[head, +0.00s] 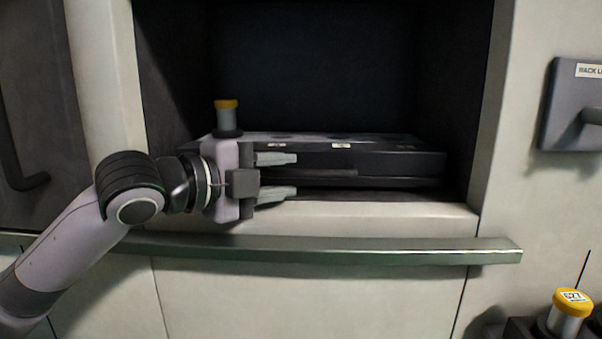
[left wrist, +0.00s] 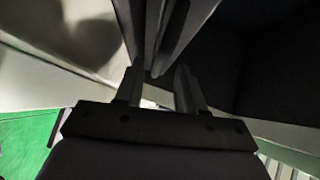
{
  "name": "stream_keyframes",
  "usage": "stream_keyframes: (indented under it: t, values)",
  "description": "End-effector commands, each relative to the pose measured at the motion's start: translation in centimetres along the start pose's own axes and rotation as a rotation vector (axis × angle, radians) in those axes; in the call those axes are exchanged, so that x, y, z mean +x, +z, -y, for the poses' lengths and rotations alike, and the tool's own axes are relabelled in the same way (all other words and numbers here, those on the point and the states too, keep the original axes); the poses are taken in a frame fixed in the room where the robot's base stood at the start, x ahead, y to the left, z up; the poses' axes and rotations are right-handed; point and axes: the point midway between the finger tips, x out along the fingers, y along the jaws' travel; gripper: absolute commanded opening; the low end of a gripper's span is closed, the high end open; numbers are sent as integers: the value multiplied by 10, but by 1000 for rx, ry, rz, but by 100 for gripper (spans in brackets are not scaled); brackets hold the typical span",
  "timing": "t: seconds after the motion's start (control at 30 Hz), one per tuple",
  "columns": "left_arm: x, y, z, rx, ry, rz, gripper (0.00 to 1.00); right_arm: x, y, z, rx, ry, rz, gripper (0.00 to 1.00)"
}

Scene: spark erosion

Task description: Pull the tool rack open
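The tool rack (head: 400,165) is a low black slab in a dark recess of the pale machine front. A grey holder with a yellow cap (head: 227,115) stands upright at its left end, partly behind my gripper. My left gripper (head: 278,175) is in front of the rack's left part, fingers spread one above the other and pointing right. In the left wrist view, the two fingers (left wrist: 158,90) are apart, and a long dark and grey edge reaches toward the gap between them. I cannot tell whether they touch it. My right gripper is in neither view.
A pale metal rail (head: 400,251) runs across the front below the recess. A dark grey panel with a partly cut-off label (head: 575,105) is on the right wall. A yellow-capped holder marked E27 (head: 570,305) stands at the lower right. The recess above the rack is empty.

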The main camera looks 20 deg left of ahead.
Motion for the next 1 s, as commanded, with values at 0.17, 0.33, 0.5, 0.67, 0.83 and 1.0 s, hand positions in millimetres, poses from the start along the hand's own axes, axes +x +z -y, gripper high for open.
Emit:
stream_keyframes:
  t: [0.17,0.33,0.5,0.67,0.83,1.0]
  values:
    - [24,-1,0,-2,-1,-2,39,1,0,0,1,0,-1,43]
    - [38,0,0,0,0,-1,39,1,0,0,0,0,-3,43]
    - [42,0,0,1,0,0,39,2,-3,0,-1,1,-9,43]
    - [42,0,0,1,0,0,39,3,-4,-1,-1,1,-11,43]
    - [42,0,0,1,0,0,0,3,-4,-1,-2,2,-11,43]
    - [42,0,0,1,0,0,0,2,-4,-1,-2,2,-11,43]
